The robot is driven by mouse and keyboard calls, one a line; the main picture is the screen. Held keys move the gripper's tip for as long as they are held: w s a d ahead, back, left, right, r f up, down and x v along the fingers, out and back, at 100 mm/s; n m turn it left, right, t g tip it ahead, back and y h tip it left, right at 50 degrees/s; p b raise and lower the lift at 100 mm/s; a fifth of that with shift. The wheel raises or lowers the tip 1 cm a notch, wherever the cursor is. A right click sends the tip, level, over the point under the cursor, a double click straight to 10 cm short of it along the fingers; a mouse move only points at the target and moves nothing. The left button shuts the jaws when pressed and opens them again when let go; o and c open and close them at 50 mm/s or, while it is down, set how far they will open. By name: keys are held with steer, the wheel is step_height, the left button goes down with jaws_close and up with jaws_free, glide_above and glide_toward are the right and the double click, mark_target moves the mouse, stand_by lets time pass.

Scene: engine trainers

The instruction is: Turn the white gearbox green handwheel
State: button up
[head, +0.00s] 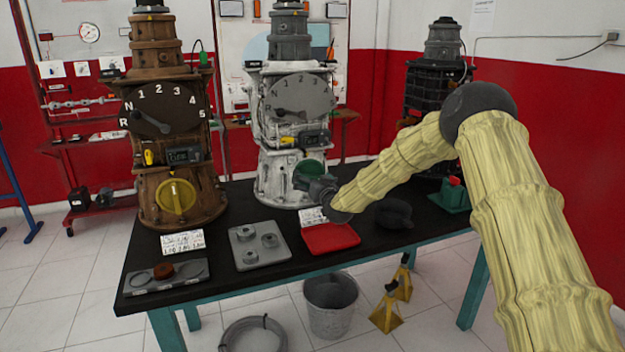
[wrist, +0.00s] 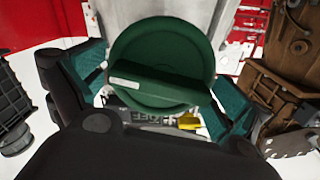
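The white gearbox (head: 275,165) stands on the black table, a grey dial (head: 300,97) with a dark pointer on its upper front. Its green handwheel (head: 307,172) sits low on the front, partly hidden behind my gripper (head: 323,190). In the wrist view the green handwheel (wrist: 160,55) is a round disc with a raised bar across it, slightly tilted in the picture. My gripper (wrist: 158,88) is open there, one teal-padded finger on each side of the disc. The bar lies between the fingers, with visible gaps to both. Nothing is gripped.
The brown gearbox (head: 170,120) with a yellow handwheel stands to the left; a black gearbox (head: 432,85) stands behind my arm. A grey part tray (head: 258,247), a red tray (head: 330,238) and a dark round part (head: 393,213) lie on the table (head: 225,278). A bucket (head: 331,303) stands below.

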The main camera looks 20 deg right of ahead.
steer(key=shift+a+r, duration=0.1)
steer(key=s, duration=1.2)
steer(key=shift+d, duration=0.25)
